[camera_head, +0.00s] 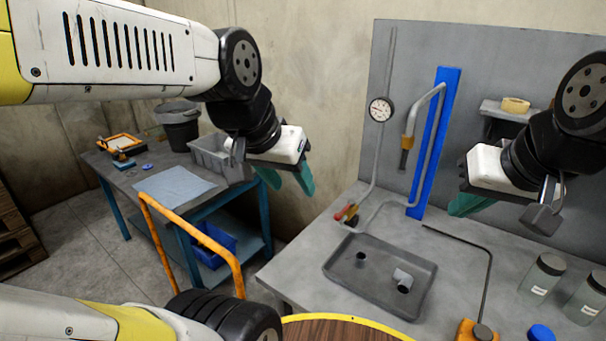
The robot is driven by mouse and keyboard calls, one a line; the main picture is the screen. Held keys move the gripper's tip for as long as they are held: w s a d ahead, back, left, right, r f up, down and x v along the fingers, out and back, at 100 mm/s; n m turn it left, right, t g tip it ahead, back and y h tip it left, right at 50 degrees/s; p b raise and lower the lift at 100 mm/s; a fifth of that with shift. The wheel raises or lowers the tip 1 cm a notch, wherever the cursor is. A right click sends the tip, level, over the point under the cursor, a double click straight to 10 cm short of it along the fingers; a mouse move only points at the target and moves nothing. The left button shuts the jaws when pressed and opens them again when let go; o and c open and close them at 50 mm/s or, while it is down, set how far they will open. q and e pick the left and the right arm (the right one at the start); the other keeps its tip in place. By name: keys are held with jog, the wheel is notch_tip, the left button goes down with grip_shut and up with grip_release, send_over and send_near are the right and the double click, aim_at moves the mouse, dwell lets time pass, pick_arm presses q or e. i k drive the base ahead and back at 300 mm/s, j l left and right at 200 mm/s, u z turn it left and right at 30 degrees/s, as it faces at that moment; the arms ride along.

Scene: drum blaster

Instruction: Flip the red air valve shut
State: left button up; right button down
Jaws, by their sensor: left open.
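The red air valve (347,211) is small in the head view. It sits at the left rear of the grey workbench, at the foot of a pipe that runs up to a round gauge (381,109). Its red handle slants beside a yellowish fitting; its exact setting is too small to tell. My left gripper (287,180) has teal fingers spread apart, empty, in the air to the left of the valve and apart from it. My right gripper (468,204) hangs to the right of the valve, apart from it; its teal fingers overlap in this view.
A grey tray (338,270) with small metal parts lies on the bench in front of the valve. A bent grey pipe and blue post (437,150) rise behind. Jars (541,278) stand at right. An orange rail (190,232) and a blue-legged side table stand left.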

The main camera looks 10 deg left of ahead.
aim_at(351, 203)
jog(key=j+z, duration=0.7)
jog(key=i+j, duration=0.05)
